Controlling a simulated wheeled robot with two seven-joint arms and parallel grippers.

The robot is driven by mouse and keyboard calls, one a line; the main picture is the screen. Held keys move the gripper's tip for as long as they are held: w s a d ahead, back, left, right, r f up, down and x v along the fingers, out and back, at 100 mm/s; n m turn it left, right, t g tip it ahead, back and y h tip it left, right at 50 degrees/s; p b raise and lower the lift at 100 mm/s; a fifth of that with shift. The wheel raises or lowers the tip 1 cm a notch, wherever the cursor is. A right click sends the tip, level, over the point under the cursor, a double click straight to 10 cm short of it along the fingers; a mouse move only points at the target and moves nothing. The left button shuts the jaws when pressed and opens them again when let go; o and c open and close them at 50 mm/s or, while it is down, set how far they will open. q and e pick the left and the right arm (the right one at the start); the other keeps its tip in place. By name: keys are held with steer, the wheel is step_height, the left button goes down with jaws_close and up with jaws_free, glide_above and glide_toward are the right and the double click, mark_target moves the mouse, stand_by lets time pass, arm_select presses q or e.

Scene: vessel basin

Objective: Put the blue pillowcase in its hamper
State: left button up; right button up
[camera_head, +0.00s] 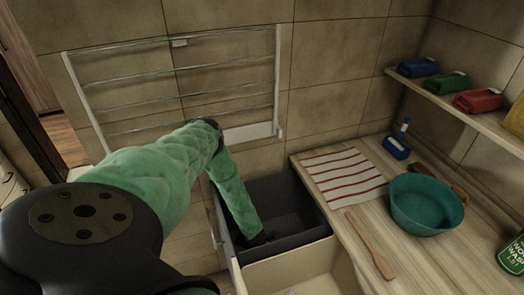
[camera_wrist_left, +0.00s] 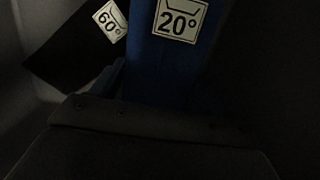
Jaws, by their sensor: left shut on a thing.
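My left arm reaches down into a dark grey bin (camera_head: 290,195) beside the counter. My left gripper (camera_head: 262,238) is low inside this bin, mostly in shadow. In the left wrist view, a blue cloth (camera_wrist_left: 160,75), the pillowcase by its colour, carries a white label (camera_wrist_left: 180,18) reading 20°. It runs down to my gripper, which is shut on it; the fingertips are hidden. A dark piece (camera_wrist_left: 75,60) with a 60° label (camera_wrist_left: 109,20) lies to its left. No hamper is clearly identifiable. My right gripper is not in view.
A light bin (camera_head: 300,270) sits in front of the dark one. The counter holds a striped cloth (camera_head: 342,177), a wooden paddle (camera_head: 371,245), a teal bowl (camera_head: 425,208) and a blue bottle (camera_head: 398,142). A wire rack (camera_head: 180,90) hangs on the wall behind my arm.

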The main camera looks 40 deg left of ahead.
arm_select(q)
steer(key=shift+f, duration=0.2)
steer(key=o, duration=1.1)
